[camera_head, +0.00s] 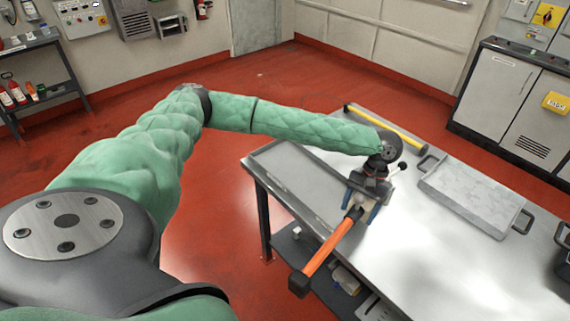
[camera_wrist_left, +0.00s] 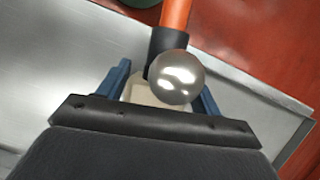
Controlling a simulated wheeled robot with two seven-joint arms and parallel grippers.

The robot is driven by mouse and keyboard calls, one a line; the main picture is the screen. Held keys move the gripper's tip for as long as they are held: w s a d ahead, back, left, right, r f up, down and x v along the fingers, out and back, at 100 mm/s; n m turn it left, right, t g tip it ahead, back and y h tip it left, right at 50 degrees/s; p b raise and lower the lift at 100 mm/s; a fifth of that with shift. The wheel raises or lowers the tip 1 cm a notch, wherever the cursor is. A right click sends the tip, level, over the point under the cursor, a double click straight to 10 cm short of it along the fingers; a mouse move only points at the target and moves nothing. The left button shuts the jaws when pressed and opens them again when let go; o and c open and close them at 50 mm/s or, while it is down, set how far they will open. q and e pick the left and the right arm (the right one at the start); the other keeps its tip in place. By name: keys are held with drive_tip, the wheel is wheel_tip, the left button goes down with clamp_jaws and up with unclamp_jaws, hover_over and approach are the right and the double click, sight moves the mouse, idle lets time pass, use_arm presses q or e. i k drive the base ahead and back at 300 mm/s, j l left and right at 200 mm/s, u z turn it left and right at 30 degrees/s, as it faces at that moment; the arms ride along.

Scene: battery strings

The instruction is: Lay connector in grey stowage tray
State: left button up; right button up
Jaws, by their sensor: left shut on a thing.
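My left gripper (camera_head: 361,205) has blue fingers and is shut on the connector (camera_head: 333,243), an orange bar with black ends. It holds the connector by one end over the left part of the table; the other end sticks out past the front edge. In the left wrist view, the connector (camera_wrist_left: 175,14) runs up and away from between the fingers (camera_wrist_left: 163,92). A shiny metal ball there hides part of the held end. A shallow grey tray (camera_head: 277,172) lies at the table's left end, beside the gripper. My right gripper is not in view.
A yellow bar with black ends (camera_head: 388,128) lies along the back edge. A dark object (camera_head: 564,262) is cut off at right. The table's front middle is clear.

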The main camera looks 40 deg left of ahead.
sight(308, 180)
drive_tip(key=i+l+u, duration=0.15)
drive_tip(key=l+u, duration=0.85)
drive_tip(key=l, duration=1.2)
drive_tip(key=k+u, duration=0.05)
